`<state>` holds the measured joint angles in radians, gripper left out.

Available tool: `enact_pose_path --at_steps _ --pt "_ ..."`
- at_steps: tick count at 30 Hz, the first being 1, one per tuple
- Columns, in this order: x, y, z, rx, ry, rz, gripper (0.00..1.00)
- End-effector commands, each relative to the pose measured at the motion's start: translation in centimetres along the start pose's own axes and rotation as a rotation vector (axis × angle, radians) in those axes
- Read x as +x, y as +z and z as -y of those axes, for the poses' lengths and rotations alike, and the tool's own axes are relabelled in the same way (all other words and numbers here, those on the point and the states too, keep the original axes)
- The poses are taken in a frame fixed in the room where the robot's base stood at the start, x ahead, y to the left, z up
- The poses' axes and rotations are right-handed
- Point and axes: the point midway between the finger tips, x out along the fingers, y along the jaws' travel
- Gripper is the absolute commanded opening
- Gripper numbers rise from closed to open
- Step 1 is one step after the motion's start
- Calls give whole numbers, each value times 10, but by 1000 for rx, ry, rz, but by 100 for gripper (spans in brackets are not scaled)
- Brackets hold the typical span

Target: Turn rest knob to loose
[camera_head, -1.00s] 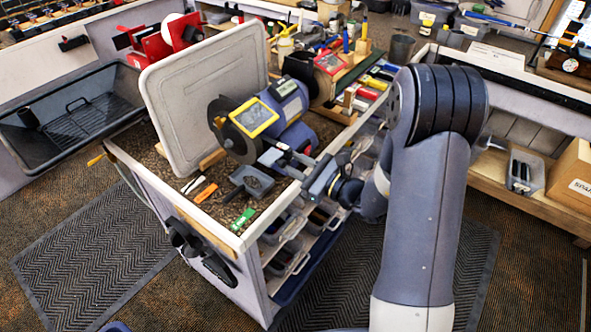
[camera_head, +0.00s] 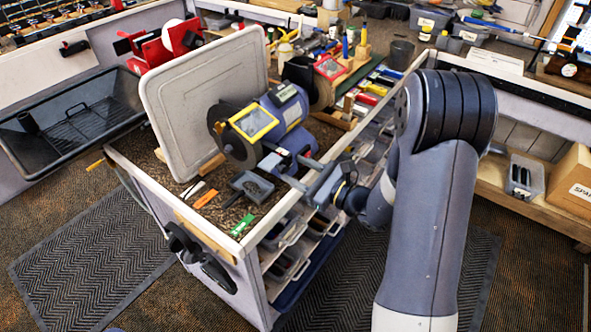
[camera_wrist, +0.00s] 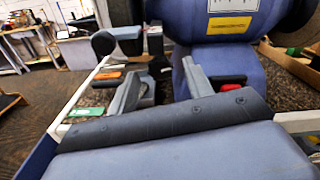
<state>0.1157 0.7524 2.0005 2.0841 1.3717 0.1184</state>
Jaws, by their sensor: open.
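The blue bench grinder (camera_head: 292,108) stands on the bench, with a dark wheel and a yellow-framed eye shield (camera_head: 254,121). In the wrist view its blue body (camera_wrist: 218,62) fills the upper middle. A round black knob-like part (camera_wrist: 103,42) beside a grey-blue block (camera_wrist: 126,33) shows left of it; it may be the rest knob. I cannot make out the knob or its setting in the head view. My gripper (camera_head: 290,169) is in front of the grinder's base at the bench edge. In the wrist view its fingers (camera_wrist: 160,78) are apart with nothing seen between them.
A black switch box with a red part (camera_wrist: 230,84) is just beyond the right finger. A dark small tray (camera_head: 251,186), orange strip (camera_head: 206,199) and green strip (camera_head: 243,222) lie on the bench. A large grey panel (camera_head: 205,95) stands left of the grinder.

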Motion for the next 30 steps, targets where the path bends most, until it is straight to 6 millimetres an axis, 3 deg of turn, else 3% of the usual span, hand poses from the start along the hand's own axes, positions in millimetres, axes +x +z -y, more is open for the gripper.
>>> enact_pose_path --at_steps 9,15,21,30 --pt "-58 -2 1 -1 -5 0 48" --pt "-84 -1 1 -2 -4 1 48" --pt "-94 0 0 -1 0 0 48" --pt "-95 0 0 -1 0 1 48"
